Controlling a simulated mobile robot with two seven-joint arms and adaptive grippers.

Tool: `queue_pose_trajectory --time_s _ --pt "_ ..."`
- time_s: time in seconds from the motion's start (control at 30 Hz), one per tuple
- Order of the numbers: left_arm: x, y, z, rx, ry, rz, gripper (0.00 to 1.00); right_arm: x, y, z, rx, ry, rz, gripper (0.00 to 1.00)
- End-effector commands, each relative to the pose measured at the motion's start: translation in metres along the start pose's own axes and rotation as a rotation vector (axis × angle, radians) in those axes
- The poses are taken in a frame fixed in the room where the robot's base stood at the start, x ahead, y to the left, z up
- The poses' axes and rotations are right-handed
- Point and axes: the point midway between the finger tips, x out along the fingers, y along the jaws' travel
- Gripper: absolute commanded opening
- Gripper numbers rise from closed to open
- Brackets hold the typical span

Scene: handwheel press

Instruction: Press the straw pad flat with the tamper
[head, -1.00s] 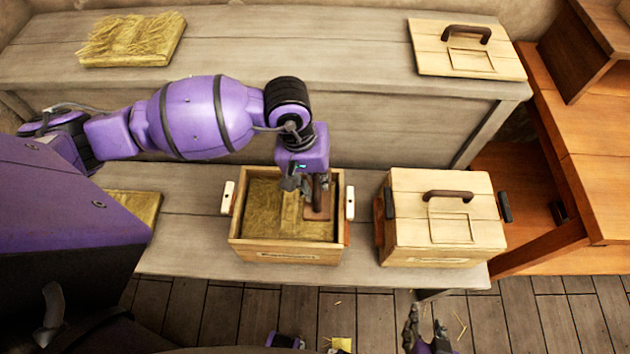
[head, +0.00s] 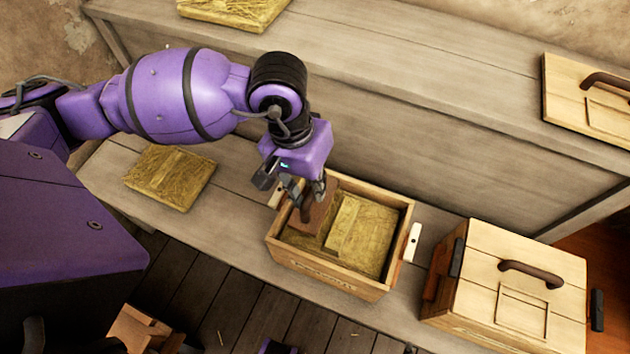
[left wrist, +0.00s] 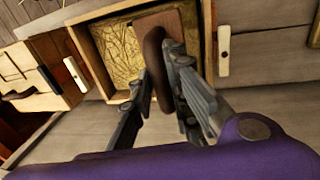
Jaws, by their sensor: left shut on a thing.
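My left gripper (head: 304,192) is shut on the dark handle of the tamper (head: 318,218) inside the open wooden box (head: 325,280). The tamper's flat brown plate sits over the left part of the straw pad (head: 362,235); whether it touches the straw is hard to tell. The straw fills the box, with a paler, raised-looking patch right of the plate. The left wrist view shows the gripper (left wrist: 155,85) with its fingers on either side of the curved handle (left wrist: 154,55), and the plate (left wrist: 170,22) beyond it. My right gripper is not clearly in view.
A closed wooden box (head: 500,310) with a handled lid stands right of the open box. Another straw pad (head: 165,180) lies on the bench at left. The higher surface behind holds a straw pad (head: 235,8) and a handled board (head: 570,95).

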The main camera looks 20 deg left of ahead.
Motion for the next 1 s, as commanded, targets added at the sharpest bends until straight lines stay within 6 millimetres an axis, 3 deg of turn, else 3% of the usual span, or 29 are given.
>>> queue_pose_trajectory --time_s 0.17,0.43,0.8,1.0 --pt "0.008 -0.001 0.003 0.022 -0.011 -0.003 0.0 -0.002 0.001 0.012 0.001 -0.02 0.003 0.4" --pt "0.039 -0.007 0.004 0.019 -0.014 -0.003 0.0 0.002 0.001 0.035 0.002 -0.053 0.004 0.4" --pt "0.081 -0.014 0.004 0.02 -0.013 -0.003 0.0 0.019 -0.005 0.037 -0.001 -0.042 -0.006 0.4" --pt "0.089 -0.015 0.004 0.021 -0.01 -0.003 0.0 0.025 -0.008 0.042 -0.001 -0.048 -0.011 0.4"
